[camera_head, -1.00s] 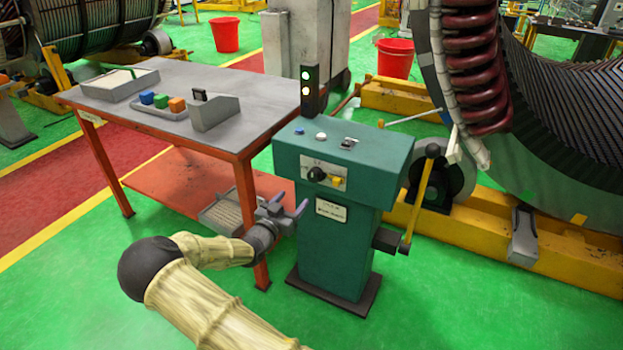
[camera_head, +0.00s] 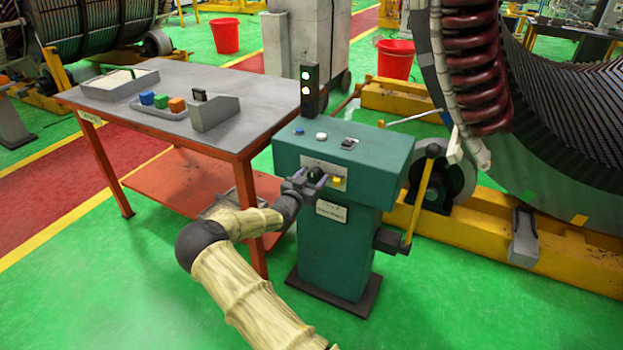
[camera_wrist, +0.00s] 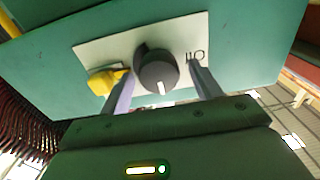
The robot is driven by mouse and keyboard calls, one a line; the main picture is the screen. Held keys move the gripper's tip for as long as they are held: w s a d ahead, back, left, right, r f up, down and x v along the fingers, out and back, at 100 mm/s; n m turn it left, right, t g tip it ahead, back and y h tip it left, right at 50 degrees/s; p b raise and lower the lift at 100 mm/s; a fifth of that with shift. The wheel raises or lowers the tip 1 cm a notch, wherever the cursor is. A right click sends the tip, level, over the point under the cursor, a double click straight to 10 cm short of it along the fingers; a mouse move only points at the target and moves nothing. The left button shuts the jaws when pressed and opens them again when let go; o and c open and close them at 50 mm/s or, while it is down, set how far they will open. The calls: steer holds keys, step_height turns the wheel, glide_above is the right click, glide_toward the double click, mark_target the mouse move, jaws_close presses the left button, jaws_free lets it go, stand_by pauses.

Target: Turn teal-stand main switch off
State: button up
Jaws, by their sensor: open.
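The teal stand (camera_head: 343,240) stands upright beside the table, with a light plate on its front. The main switch, a black round knob with a white mark (camera_wrist: 157,70), is on that plate in the wrist view, with a yellow part (camera_wrist: 106,80) beside it and small I and O marks (camera_wrist: 194,56) on the other side. My gripper (camera_head: 314,178) is at the plate in the head view and partly covers the knob. In the wrist view my gripper (camera_wrist: 161,92) is open, its fingers on either side of the knob. Whether they touch it I cannot tell.
The stand's top carries a blue button (camera_head: 299,131), a white button (camera_head: 321,136), a small black switch (camera_head: 349,143) and a lit signal tower (camera_head: 309,90). A yellow-handled lever (camera_head: 421,200) is on its right. The orange-legged table (camera_head: 235,148) is close on the left.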

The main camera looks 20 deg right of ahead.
steer(key=c, duration=1)
steer(key=shift+o, duration=0.2)
steer(key=shift+n, duration=0.4)
steer(key=n, duration=0.3)
steer(key=shift+a+n+b, duration=0.1)
steer(key=shift+n+b, duration=0.2)
steer(key=shift+b, duration=0.1)
steer(key=n, duration=0.4)
steer(key=shift+w, duration=0.1)
steer(key=n, duration=0.5)
steer(key=shift+a+f+p, duration=0.1)
steer(key=shift+p, duration=0.3)
steer(key=shift+w+f+n, duration=0.1)
steer(key=shift+n, duration=2.2)
